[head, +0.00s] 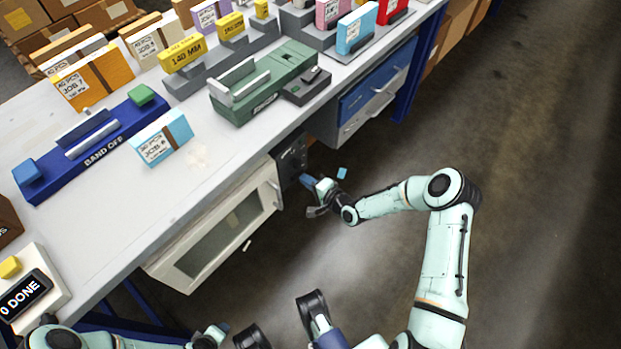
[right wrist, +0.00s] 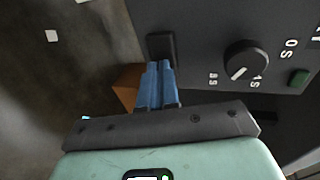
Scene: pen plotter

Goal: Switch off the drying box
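The drying box (head: 225,232) hangs under the table's front edge, with a pale windowed door and a dark control panel (head: 291,158) at its right end. In the right wrist view the panel carries a black rocker switch (right wrist: 161,46), a round knob (right wrist: 246,60) with a white mark, and a dull green lamp or button (right wrist: 299,77). My right gripper (head: 308,182) is in front of the panel. Its blue fingers (right wrist: 156,80) are together and empty, tips right at the switch; I cannot tell whether they touch. My left gripper (head: 218,330) is low at the bottom left.
The tabletop (head: 215,175) holds a blue banding device (head: 90,145), a green machine (head: 265,82) and several labelled boxes. A drawer unit (head: 372,92) hangs right of the panel. The floor right of my right arm is clear. Small scraps lie on the floor.

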